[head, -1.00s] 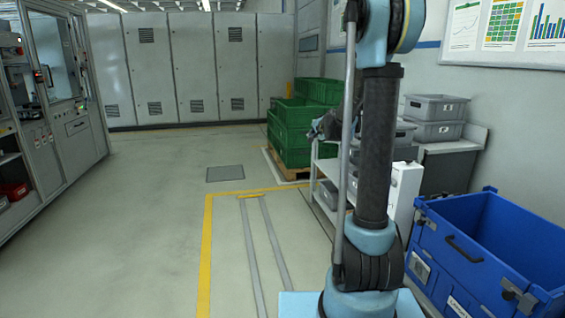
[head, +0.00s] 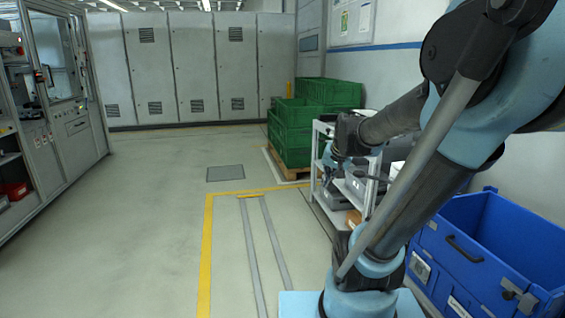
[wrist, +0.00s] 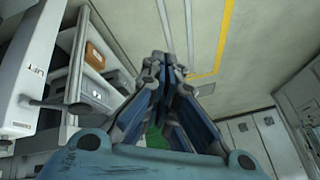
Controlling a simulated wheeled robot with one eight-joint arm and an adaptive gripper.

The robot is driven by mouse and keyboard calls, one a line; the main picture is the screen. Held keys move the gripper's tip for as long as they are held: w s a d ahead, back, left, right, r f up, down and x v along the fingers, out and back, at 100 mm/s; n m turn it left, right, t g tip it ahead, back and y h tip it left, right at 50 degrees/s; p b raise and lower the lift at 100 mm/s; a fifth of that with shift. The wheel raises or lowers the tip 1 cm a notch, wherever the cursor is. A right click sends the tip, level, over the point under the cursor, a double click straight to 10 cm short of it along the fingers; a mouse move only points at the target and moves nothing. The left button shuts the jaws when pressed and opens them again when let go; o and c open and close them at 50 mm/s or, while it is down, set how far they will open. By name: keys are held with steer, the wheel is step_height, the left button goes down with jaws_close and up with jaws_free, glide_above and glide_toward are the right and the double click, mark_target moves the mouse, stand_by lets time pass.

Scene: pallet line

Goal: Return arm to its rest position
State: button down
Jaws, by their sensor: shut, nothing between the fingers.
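My gripper (head: 331,166) is in front of the white shelf cart in the head view, at the end of my arm, which leans across the right side. In the wrist view my gripper (wrist: 163,62) fills the middle, its dark blue fingers brought together at the tips. Nothing shows between the fingers. My arm hides part of the shelf cart and the wall behind it.
Green crates (head: 292,135) stand on a pallet behind the white shelf cart (head: 324,127). A large blue bin (head: 463,258) stands at the right. Grey boxes (wrist: 97,93) and a brown box (wrist: 95,54) are close to my gripper in the wrist view. The floor left of the yellow line (head: 206,250) is clear.

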steer(key=s+d+f+n+g+h, duration=0.1)
steer(key=s+f, duration=0.3)
steer(key=s, duration=0.5)
steer(key=s+d+f+n+g, duration=0.2)
steer(key=s+f, duration=0.2)
steer(key=s, duration=0.6)
steer(key=shift+d+f+g+h, duration=0.25)
steer(key=shift+f+g+h, duration=0.15)
steer(key=shift+w+f, duration=0.2)
steer(key=shift+w, duration=0.3)
